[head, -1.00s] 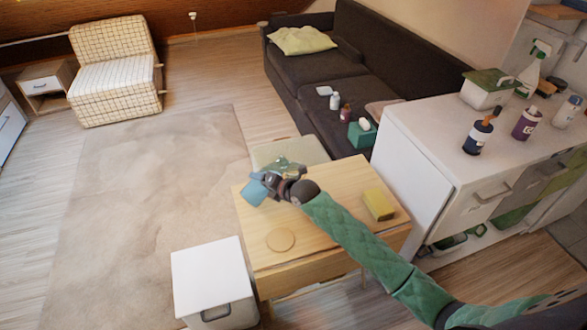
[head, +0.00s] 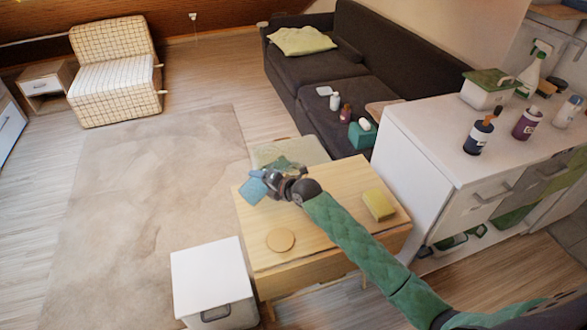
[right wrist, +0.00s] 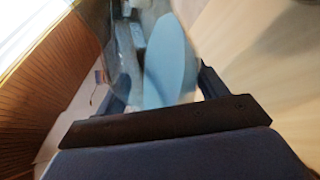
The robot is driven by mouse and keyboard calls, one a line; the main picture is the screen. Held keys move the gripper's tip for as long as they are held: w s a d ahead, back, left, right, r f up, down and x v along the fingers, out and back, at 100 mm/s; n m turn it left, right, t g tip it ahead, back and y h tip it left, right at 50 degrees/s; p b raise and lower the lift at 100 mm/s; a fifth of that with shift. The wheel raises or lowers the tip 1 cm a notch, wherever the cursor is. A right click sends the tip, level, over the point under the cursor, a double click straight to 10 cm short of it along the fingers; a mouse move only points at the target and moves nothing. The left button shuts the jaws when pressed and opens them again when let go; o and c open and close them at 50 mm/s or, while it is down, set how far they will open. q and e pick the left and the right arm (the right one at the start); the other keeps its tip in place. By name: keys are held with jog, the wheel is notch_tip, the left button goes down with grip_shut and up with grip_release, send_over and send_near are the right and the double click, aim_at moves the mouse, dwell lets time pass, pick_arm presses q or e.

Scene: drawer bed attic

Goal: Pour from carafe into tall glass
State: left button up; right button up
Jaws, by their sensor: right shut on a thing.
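My right gripper (head: 266,181) is over the far left corner of the small wooden table. It is shut on a clear vessel that looks like the carafe (right wrist: 125,35), which shows between the fingers in the right wrist view. A light blue oval (right wrist: 170,62) shows in or through it; I cannot tell if that is liquid. In the head view a light blue patch (head: 253,189) shows at the gripper's left. No separate tall glass can be made out; the gripper may hide it. My left gripper is not in view.
On the wooden table (head: 325,226) are a round coaster (head: 281,240) and a yellow block (head: 379,204). A white box (head: 207,275) stands at its front left. A white counter (head: 420,125) with bottles stands at the right, a dark sofa (head: 310,85) behind.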

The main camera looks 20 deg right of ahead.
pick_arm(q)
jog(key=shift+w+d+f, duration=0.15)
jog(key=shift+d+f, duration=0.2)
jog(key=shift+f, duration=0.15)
pick_arm(e)
jog(key=shift+a+m+y, duration=0.1)
jog(key=shift+m+y, duration=0.4)
pick_arm(q)
jog(key=shift+b, duration=0.35)
pick_arm(e)
jog(key=shift+r, duration=0.1)
jog(key=shift+r, duration=0.15)
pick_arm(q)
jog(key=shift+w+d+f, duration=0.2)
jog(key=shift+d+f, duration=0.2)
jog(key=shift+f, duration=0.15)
pick_arm(e)
jog(key=shift+r, duration=0.1)
pick_arm(q)
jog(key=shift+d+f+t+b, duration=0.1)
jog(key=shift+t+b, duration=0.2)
jog(key=shift+b, duration=0.05)
pick_arm(e)
jog(key=shift+r+y, duration=0.1)
jog(key=shift+y, duration=0.2)
